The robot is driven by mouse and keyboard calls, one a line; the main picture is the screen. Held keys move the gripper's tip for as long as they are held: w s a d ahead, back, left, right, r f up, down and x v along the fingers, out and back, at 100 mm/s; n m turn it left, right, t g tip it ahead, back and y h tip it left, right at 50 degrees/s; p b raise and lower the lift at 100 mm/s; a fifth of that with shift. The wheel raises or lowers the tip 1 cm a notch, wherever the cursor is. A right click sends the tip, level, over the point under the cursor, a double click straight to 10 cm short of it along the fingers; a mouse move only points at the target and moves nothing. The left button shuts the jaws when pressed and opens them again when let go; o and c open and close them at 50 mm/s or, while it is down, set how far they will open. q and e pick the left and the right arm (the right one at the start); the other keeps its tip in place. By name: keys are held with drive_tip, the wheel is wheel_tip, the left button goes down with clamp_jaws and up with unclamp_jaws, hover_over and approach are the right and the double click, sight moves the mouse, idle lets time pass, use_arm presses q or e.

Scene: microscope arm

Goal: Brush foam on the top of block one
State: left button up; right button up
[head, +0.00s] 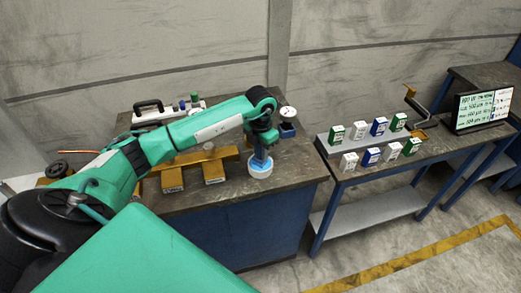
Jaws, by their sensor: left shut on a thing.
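My green left arm reaches across the left workbench. My left gripper (262,146) points down over a round white pot with a blue inside (260,171), near the bench's front right. The gripper is shut on a dark, narrow thing, probably the brush; its lower end is over or in the pot, and I cannot tell which. Brass-coloured blocks (172,180) and (213,172) stand left of the pot, with a brass bar behind them. I cannot read which is block one. No foam shows on their visible faces. My right gripper is not in view.
A gauge on a blue base (287,122) stands behind the pot. A white tool holder (168,113) is at the back left. The right bench (375,172) holds several small boxes, a crank device (416,108) and a screen (483,109). A gap separates the benches.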

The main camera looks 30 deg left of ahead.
use_arm(q)
drive_tip(key=shift+r+p, duration=0.45)
drive_tip(key=shift+r, duration=0.35)
drive_tip(key=shift+r+p, duration=1.35)
drive_tip(key=shift+r, duration=1.35)
drive_tip(key=shift+s+d+m, duration=0.2)
drive_tip(key=shift+d+m, duration=0.25)
drive_tip(key=shift+m, duration=0.35)
drive_tip(key=s+d+r+m, duration=0.2)
drive_tip(key=s+d+m, duration=0.4)
drive_tip(key=m, duration=1)
drive_tip(key=s+d+r+m, duration=0.1)
drive_tip(key=s+d+m, duration=0.6)
drive_tip(key=m, duration=0.9)
drive_tip(key=shift+d+r, duration=0.35)
drive_tip(key=shift+d, duration=0.15)
